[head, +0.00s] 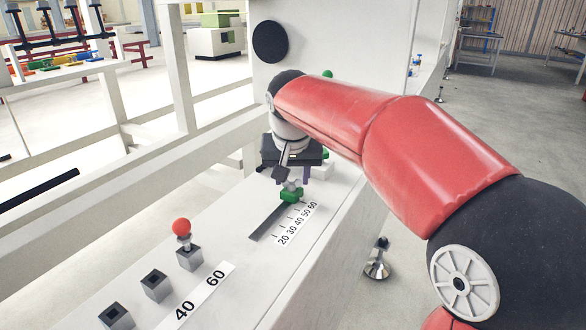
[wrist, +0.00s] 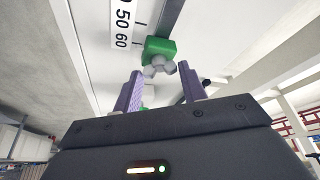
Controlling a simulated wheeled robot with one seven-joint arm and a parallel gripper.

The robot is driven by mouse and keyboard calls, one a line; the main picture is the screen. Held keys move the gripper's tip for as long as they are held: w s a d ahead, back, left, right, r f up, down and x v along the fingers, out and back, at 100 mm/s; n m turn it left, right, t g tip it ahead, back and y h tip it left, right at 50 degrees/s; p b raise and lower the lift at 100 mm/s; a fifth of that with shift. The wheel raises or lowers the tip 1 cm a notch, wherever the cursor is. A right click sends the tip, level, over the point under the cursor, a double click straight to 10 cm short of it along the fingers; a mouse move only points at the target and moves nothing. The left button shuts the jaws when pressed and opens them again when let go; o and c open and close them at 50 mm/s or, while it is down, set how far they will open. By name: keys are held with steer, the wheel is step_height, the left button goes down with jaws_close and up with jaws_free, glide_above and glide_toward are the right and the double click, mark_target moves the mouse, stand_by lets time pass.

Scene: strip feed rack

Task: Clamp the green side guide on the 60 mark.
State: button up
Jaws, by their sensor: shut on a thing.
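The green side guide (head: 292,196) sits at the far end of a dark slot, beside the 60 end of a printed scale (head: 297,222). In the wrist view the guide (wrist: 158,48) is level with the tick by the 60; exact alignment is hard to judge. A grey winged knob (wrist: 157,68) is on the guide's near side. My gripper (wrist: 160,80) has its two purple fingers either side of this knob, shut on it. In the head view my gripper (head: 285,174) is just above the guide and partly hides it.
A red ball-topped pin (head: 182,228) stands in a grey block on the near deck, with two empty square sockets (head: 155,285) beside a 40–60 label (head: 200,296). A white panel stands behind my arm. The deck's right edge drops to the floor.

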steer(key=m, duration=0.1)
steer(key=m+h, duration=0.1)
steer(key=m, duration=0.1)
steer(key=m+h+p, duration=0.1)
steer(key=m, duration=0.1)
steer(key=shift+w+a+g, duration=0.1)
steer(key=shift+a+g, duration=0.15)
steer(key=shift+g, duration=0.05)
stand_by(0.4)
steer(key=o, duration=1)
steer(key=p+v, duration=0.1)
steer(key=v, duration=0.6)
steer(key=shift+a+r, duration=0.1)
steer(key=shift+r, duration=0.25)
steer(key=shift+s, duration=0.2)
